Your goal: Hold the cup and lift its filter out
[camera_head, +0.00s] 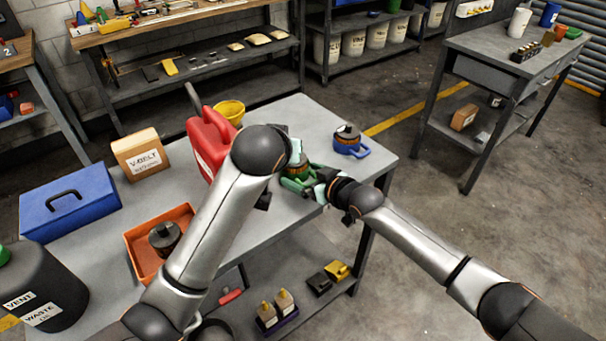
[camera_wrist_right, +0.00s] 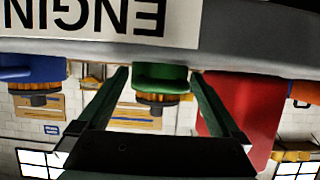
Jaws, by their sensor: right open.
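A green cup (camera_head: 291,184) with a handle stands near the table's right edge, a brown ribbed filter (camera_head: 299,169) seated in it. My right gripper (camera_head: 323,187) is open close beside the cup. In the right wrist view, which is upside down, the green cup (camera_wrist_right: 160,76) and its filter (camera_wrist_right: 162,98) show between the two spread fingers, farther off than the tips. My left gripper (camera_head: 294,152) is just behind the cup, near the filter; its fingers are mostly hidden by its wrist. A blue cup (camera_head: 352,148) with a similar filter stands behind to the right.
An orange tray (camera_head: 141,258) holding a dark round part, a V-belt box (camera_head: 140,155) and a blue toolbox (camera_head: 69,204) fill the left side.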

